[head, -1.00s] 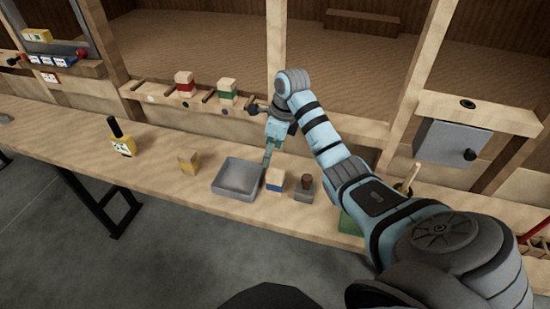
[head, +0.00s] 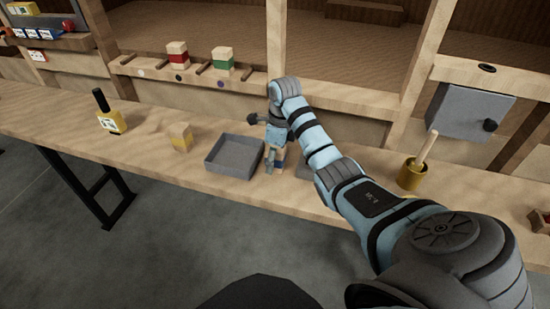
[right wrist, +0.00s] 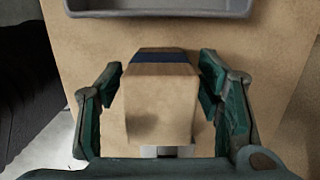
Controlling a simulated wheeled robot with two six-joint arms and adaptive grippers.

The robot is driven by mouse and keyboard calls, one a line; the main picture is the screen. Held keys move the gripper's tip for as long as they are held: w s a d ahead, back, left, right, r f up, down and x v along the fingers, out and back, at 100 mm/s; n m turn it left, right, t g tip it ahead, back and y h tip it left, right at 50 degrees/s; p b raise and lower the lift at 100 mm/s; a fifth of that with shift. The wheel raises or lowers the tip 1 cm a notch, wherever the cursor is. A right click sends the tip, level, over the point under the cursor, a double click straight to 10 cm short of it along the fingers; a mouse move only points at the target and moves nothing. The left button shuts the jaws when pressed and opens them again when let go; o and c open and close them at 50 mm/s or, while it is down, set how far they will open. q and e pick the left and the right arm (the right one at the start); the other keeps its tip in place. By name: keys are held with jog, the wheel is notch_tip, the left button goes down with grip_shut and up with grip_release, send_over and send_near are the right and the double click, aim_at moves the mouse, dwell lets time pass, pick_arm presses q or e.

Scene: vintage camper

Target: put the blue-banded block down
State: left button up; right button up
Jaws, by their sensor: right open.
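The blue-banded block (head: 281,166) stands on the wooden bench just right of the grey tray (head: 226,173), mostly hidden by my right gripper in the head view. My right gripper (head: 272,158) is above it, pointing down. In the right wrist view the pale wooden block (right wrist: 160,100) with its dark blue band sits between the two fingers. The fingers (right wrist: 158,88) are open, one on each side, with gaps showing between them and the block. My left gripper is not in view.
Red-banded (head: 178,56) and green-banded (head: 223,62) blocks stand on the shelf behind. A yellow pot (head: 411,174) stands to the right. Bare bench lies between the bottle and yellow-banded block.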

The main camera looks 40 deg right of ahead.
jog(key=c, duration=1.3)
jog(key=shift+r, duration=0.1)
